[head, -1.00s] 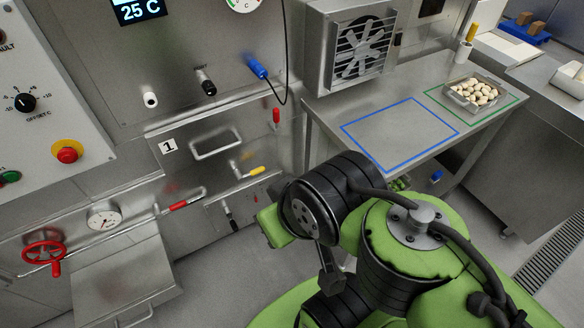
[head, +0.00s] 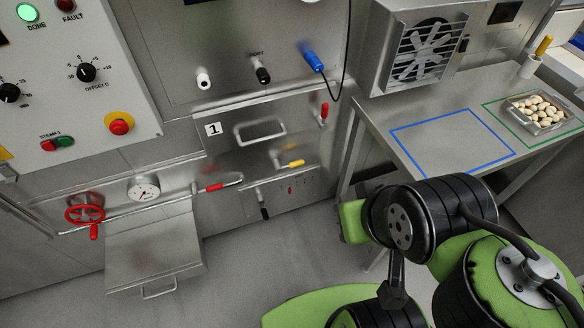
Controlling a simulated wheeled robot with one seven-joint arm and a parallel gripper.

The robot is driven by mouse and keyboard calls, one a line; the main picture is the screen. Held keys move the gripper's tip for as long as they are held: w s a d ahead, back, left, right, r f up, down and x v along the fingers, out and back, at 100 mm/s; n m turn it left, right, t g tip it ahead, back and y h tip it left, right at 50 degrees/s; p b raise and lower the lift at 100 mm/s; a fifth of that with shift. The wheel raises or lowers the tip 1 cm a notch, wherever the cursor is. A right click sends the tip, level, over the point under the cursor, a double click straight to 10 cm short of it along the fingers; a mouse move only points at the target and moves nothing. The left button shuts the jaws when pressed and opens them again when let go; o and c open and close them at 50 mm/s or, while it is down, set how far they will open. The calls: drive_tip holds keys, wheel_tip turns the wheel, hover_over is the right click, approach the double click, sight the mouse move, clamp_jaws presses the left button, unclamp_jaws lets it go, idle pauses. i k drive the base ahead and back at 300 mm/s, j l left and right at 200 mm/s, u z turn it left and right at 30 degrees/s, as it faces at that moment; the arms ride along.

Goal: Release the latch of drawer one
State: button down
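Drawer one is the steel front (head: 232,147) marked with a "1" label (head: 213,129) in the middle of the head view, with a bar handle (head: 260,133). It looks closed. A small red-tipped lever (head: 324,112) stands upright at its upper right edge. A yellow-tipped lever (head: 290,164) lies roughly level below the handle. I cannot tell for certain which of these is the latch. My green and black arm is at the lower right, apart from the drawer front. My gripper is not visible in this view.
A red-sleeved pipe lever (head: 214,187), a red valve wheel (head: 85,212) and a steel box (head: 153,245) lie to the lower left. Floor before the drawer is clear.

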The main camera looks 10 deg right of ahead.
sight(320, 120)
drive_tip(key=i+u, duration=0.25)
drive_tip(key=i, duration=0.8)
